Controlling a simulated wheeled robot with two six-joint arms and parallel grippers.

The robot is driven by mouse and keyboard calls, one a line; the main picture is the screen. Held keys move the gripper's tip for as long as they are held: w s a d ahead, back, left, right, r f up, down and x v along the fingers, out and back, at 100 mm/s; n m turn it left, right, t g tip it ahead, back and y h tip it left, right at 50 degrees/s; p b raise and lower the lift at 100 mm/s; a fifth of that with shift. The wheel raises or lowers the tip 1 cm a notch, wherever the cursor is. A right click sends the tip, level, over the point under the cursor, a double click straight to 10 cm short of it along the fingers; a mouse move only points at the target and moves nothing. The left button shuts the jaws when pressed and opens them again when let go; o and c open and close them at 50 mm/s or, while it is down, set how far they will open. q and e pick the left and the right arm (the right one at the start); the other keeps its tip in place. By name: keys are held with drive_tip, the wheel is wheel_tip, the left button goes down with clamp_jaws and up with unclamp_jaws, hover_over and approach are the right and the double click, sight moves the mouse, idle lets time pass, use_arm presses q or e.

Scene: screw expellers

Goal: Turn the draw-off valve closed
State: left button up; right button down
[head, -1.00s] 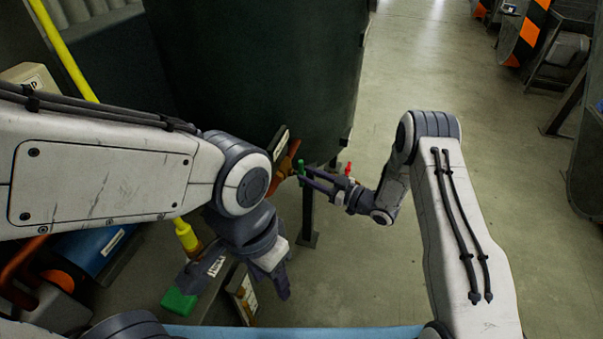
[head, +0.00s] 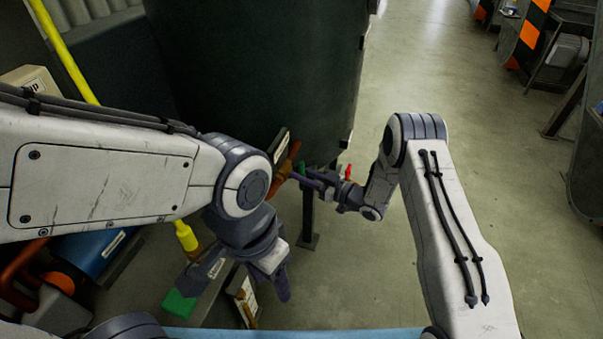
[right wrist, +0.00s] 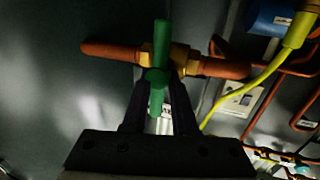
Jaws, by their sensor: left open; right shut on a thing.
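The draw-off valve has a green handle (right wrist: 160,55) and a brass body (right wrist: 180,57) on a copper pipe (right wrist: 110,50) running sideways in the right wrist view. The handle stands upright there, across the pipe. My right gripper (right wrist: 160,88) is shut on the handle, with one finger on each side. In the head view my right gripper (head: 305,179) comes in from the right and partly hides the green handle (head: 302,168), beside the dark tank (head: 260,70). My left gripper (head: 277,287) is open, low and in front of the tank, apart from the valve.
A red handle-like part (head: 348,171) shows just behind my right gripper.

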drive_tip(key=c, duration=1)
unclamp_jaws()
drive_tip(key=shift+w+d, duration=0.1)
drive_tip(key=shift+w, duration=0.05)
drive_tip(key=p+v, duration=0.1)
drive_tip(key=v, duration=0.9)
drive_tip(key=shift+s+d, duration=0.15)
drive_tip(key=shift+s, duration=0.05)
